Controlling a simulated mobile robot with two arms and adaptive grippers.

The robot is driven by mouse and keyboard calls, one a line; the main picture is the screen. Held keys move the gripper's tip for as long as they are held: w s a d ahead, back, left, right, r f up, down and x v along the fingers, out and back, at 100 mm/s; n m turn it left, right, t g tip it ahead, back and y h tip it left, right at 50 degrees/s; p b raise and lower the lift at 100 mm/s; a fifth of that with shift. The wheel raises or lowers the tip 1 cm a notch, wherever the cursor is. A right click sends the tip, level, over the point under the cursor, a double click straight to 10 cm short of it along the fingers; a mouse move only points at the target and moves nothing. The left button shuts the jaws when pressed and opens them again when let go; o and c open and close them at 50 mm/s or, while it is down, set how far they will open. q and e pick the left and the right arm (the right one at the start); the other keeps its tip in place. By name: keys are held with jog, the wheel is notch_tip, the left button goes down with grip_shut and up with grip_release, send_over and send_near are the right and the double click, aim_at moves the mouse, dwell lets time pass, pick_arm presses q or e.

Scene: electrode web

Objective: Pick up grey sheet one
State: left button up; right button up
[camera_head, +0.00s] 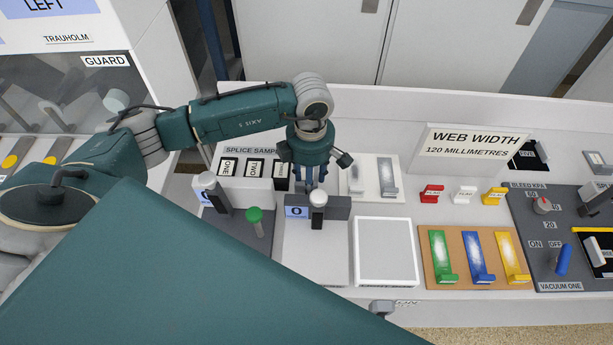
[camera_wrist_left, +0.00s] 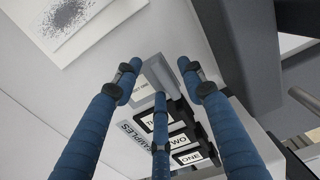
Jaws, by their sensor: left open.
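Two grey speckled pieces, a left one (camera_head: 355,180) and a right one (camera_head: 388,177), lie side by side on a white board in the head view. My left gripper (camera_head: 315,178) points down at the right end of this rack, left of the grey pieces. In the wrist view its three blue fingers (camera_wrist_left: 160,80) are spread and hold nothing. My right gripper is out of view.
A dark block marked 0 (camera_head: 343,207) and a white-topped post (camera_head: 318,200) stand close below my gripper. A green-knobbed lever (camera_head: 254,216) is to the left. A white-framed plate (camera_head: 386,250) and a tan board (camera_head: 433,282) with coloured pieces lie to the right.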

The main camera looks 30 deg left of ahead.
pick_arm(q)
jog(key=shift+f, duration=0.35)
grip_shut()
jog(key=shift+r, duration=0.15)
